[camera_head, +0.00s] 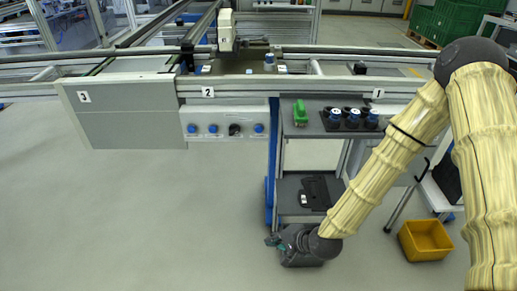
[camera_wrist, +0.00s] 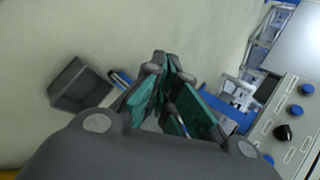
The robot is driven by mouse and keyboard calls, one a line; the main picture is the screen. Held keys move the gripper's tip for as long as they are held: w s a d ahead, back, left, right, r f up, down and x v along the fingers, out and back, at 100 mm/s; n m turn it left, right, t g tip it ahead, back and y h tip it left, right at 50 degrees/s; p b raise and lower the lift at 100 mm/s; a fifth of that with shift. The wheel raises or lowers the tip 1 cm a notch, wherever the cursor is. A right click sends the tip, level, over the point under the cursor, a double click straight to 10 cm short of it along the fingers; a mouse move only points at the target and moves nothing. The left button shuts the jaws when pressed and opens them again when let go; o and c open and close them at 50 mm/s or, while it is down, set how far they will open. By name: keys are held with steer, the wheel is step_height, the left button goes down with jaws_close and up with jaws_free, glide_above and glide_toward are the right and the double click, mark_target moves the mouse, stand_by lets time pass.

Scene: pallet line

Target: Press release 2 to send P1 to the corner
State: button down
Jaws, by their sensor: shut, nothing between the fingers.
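The control panel (camera_head: 224,137) hangs below the conveyor rail at the label 2 (camera_head: 208,92). It has several blue buttons, such as one at its left (camera_head: 213,128), and a black knob (camera_head: 235,129). Which button is release 2 cannot be read. The panel also shows at the right of the wrist view, with a blue button (camera_wrist: 295,110) and the black knob (camera_wrist: 282,132). My gripper (camera_head: 273,240) is low in front of the trolley, well below the panel and touching no button. Its teal-padded fingers (camera_wrist: 168,65) are together and empty. P1 cannot be made out among the small labelled parts on the conveyor.
A trolley shelf (camera_head: 318,128) holds a green part (camera_head: 300,113) and black holders with blue pieces (camera_head: 352,118). A black tray (camera_head: 316,191) lies on its lower shelf. A yellow bin (camera_head: 425,240) stands on the floor at right. Floor left of the trolley is clear.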

mark_target(259, 133)
steer(key=w+a+r+m+t+y+b, duration=0.2)
steer(key=w+r+m+t+y+b, duration=0.1)
steer(key=w+r, duration=0.6)
steer(key=w+a+r+m+t+y+b, duration=0.2)
steer(key=w+r+b, duration=0.4)
steer(key=w+r, duration=0.4)
steer(key=shift+a+r+m+t+y+b, duration=0.35)
steer(key=shift+a+r+m+t, duration=0.2)
steer(key=shift+r+m, duration=0.4)
steer(key=shift+f, duration=0.2)
steer(key=shift+w+b, duration=0.65)
steer(key=shift+w, duration=3.75)
steer(key=shift+w, duration=0.85)
steer(key=shift+s, duration=0.15)
steer(key=shift+s+p, duration=0.5)
steer(key=shift+s, duration=0.2)
